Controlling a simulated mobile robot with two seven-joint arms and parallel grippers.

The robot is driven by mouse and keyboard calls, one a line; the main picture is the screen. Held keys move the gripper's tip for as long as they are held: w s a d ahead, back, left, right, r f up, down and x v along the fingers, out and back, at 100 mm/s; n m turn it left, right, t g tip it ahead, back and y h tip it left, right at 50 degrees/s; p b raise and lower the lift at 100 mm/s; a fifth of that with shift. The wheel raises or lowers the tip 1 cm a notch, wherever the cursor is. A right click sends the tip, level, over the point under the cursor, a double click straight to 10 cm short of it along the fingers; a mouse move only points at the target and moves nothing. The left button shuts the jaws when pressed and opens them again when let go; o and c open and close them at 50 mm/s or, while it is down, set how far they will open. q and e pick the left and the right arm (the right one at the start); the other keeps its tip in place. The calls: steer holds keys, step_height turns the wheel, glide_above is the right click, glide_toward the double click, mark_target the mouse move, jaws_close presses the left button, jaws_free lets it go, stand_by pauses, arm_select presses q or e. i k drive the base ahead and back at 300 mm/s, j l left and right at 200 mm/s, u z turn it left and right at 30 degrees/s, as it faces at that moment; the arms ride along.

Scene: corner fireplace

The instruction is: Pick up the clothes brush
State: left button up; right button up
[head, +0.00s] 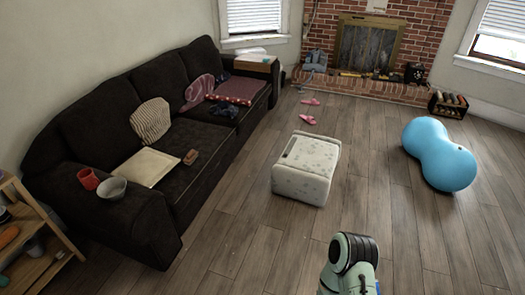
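A small brown block-like object (190,157), which looks like the clothes brush, lies on the seat of the dark sofa (200,142). It is beside a flat cream board or folded cloth (147,167). Its bristles are too small to make out. Neither of my grippers can be seen in the head view. Only a rounded pale green and black link of my arm shows at the bottom, well apart from the sofa.
A red mug (88,179) and a grey bowl (112,188) stand on the sofa's near arm. A white patterned pouf (304,182) and a blue peanut ball (438,154) stand on the floor. Pink slippers (307,119) lie further back. Floor between sofa and pouf is clear.

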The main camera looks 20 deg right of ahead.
mark_target(192, 155)
steer(key=i+l+z, duration=0.2)
steer(key=i, duration=0.65)
steer(key=i+j+z, duration=0.1)
steer(key=i+z, duration=0.15)
steer(key=i, duration=0.6)
steer(key=i+j+z, duration=0.2)
steer(key=i, duration=0.65)
steer(key=i+j, duration=0.2)
steer(key=i, duration=0.15)
steer(key=i+j+z, duration=0.1)
steer(key=i+j, duration=0.1)
steer(key=i, duration=0.1)
